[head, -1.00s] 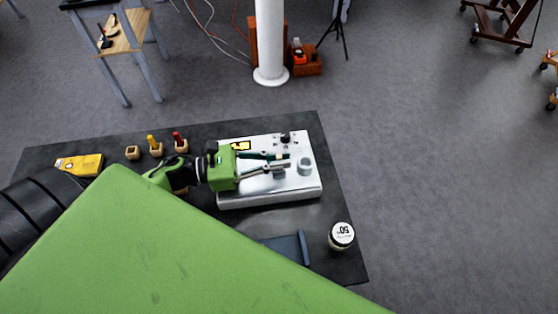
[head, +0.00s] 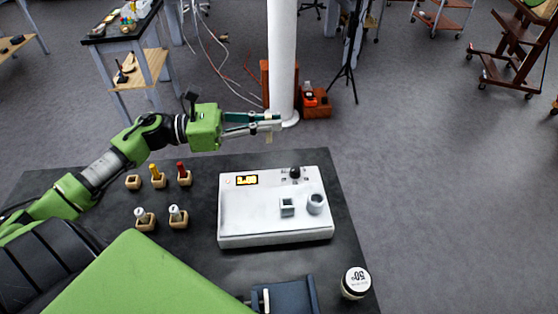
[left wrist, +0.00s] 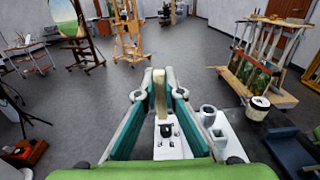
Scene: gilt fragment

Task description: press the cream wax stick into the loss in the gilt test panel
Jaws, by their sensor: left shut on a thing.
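My left gripper (head: 276,123) is shut on a slim cream stick (left wrist: 160,96), which stands between its two fingers in the left wrist view. In the head view the stick's cream end (head: 268,138) hangs just below the fingertips. The gripper is in the air beyond the far edge of the white device in the head view, clear of it. I cannot make out a gilt test panel with a loss in either view. My right gripper is not in view.
The white device (head: 250,215) with a yellow display, a knob and two grey holders stands on the dark table (head: 200,260). Wooden blocks (head: 158,180) with coloured sticks stand left of it. A white-lidded jar (head: 356,282) and a dark blue stand (head: 292,297) are near the front.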

